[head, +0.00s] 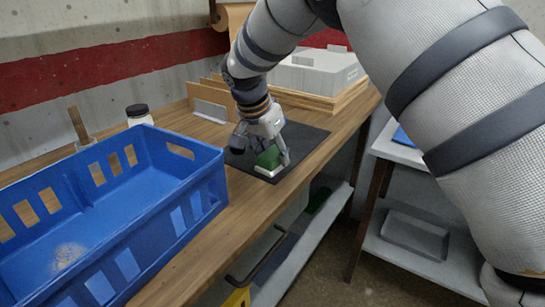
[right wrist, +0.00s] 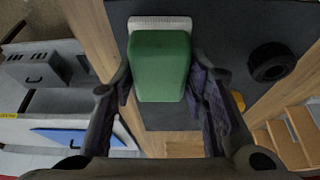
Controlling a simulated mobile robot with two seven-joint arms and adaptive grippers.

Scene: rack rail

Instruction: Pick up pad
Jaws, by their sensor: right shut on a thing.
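The green pad (head: 268,159) is a block-shaped piece over the dark mat (head: 310,135) on the wooden bench. It fills the gap between the fingers in the right wrist view (right wrist: 160,66). A pale ridged strip (right wrist: 160,23) shows at its far end. My right gripper (head: 262,152) is shut on the pad, one finger on each side, and points down at the mat. I cannot tell whether the pad touches the mat. My left gripper is not in view.
A blue crate (head: 190,205) stands left on the bench. A jar (head: 139,115) is behind it. A white box (head: 315,72) sits on wood at the back. A black round object (right wrist: 271,62) lies beside the pad. A grey side table (head: 400,150) stands right.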

